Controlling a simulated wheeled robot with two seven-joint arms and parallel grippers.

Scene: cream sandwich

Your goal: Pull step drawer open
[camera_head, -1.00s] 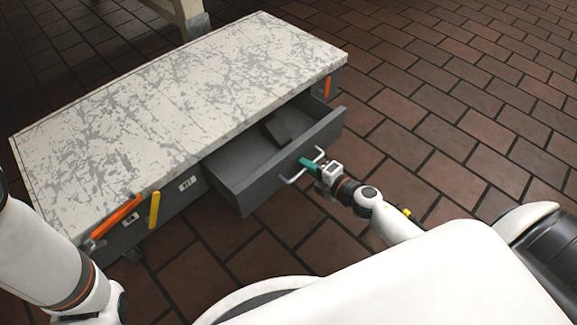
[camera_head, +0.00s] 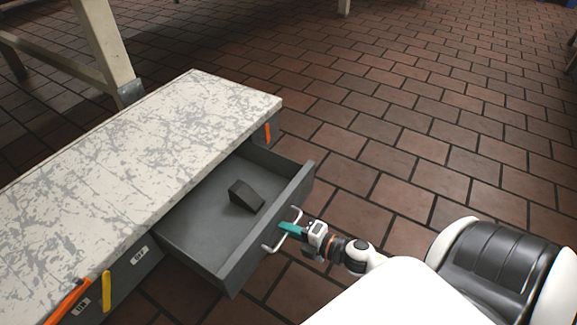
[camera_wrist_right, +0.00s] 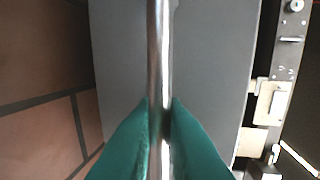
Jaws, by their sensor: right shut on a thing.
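The step drawer (camera_head: 191,222) is a grey open box pulled out from under a low step with a worn white top (camera_head: 150,130). A dark wedge-shaped block (camera_head: 245,196) lies inside it. A pale metal bar handle (camera_head: 270,247) is on the drawer's front. My right gripper (camera_head: 287,229) has teal fingertips shut on this handle. In the right wrist view the handle (camera_wrist_right: 159,60) runs upright between the teal fingertips (camera_wrist_right: 160,140), with the grey drawer front behind it. My left gripper is not in view.
Orange (camera_head: 66,301) and yellow (camera_head: 106,291) handles are on the step's near side. A table leg (camera_head: 108,45) stands behind the step. Brick-tiled floor (camera_head: 400,130) is clear to the right.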

